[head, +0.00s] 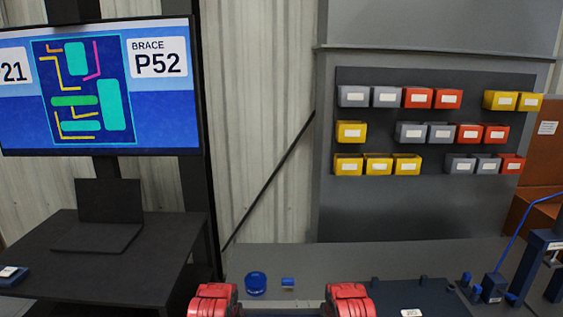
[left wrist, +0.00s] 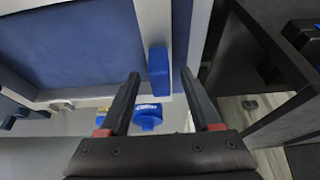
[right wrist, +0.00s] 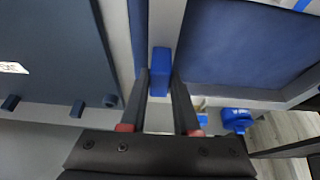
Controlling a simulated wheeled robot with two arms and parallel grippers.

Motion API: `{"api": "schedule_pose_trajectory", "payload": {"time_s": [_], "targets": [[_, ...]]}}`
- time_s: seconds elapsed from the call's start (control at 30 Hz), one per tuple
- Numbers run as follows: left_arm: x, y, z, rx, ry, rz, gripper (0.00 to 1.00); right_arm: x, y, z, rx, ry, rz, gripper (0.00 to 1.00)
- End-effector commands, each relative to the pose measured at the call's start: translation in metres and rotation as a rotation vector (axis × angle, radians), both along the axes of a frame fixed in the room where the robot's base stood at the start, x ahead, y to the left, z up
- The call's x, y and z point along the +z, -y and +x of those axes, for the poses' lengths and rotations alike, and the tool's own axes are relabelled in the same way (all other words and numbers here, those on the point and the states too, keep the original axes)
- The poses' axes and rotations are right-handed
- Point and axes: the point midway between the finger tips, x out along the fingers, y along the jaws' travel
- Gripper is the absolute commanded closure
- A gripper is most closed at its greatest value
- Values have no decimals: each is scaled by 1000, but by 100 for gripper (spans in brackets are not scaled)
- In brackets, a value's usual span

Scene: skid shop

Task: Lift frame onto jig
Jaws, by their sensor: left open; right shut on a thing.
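A frame of pale grey bars (left wrist: 155,25) around dark blue panels lies below my wrists. It also shows in the right wrist view (right wrist: 165,22). In the left wrist view a blue block (left wrist: 158,70) on the bar stands between the tips of my open left gripper (left wrist: 160,74), with room beside it. In the right wrist view my right gripper (right wrist: 160,77) is shut on another blue block (right wrist: 160,60) on the bar. In the head view the grippers and frame are hidden below the picture edge. I cannot tell which fixture is the jig.
A dark labelled plate (head: 432,299) lies right of my arms, beside blue fittings (head: 494,287). A round blue item (head: 256,282) lies on the grey bench. A dark table (head: 100,255) stands left, under a screen (head: 98,95). Coloured bins (head: 417,97) hang on the back panel.

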Motion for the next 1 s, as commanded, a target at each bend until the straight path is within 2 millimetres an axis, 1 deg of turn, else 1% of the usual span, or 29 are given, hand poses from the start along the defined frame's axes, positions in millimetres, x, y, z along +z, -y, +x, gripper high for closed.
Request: {"api": "schedule_pose_trajectory", "payload": {"time_s": [0.2, 0.23, 0.4, 0.6, 0.63, 0.87, 1.0], "targets": [[0, 0, 0, -1, 0, 1, 32, 1, 0, 0, 0, 2, 0, 100], [0, 0, 0, 0, 0, 1, 32, 1, 0, 1, 0, 2, 0, 65], [0, 0, 0, 0, 0, 1, 32, 0, 0, 0, 0, 1, 0, 35], [0, 0, 0, 0, 0, 0, 32, 0, 0, 0, 0, 1, 0, 35], [0, 0, 0, 0, 0, 0, 32, 0, 0, 0, 1, 0, -1, 32], [0, 0, 0, 0, 0, 0, 32, 0, 0, 0, 1, 0, -1, 32], [4, 0, 0, 0, 0, 0, 32, 5, 0, 0, 0, 1, 0, 32]]}}
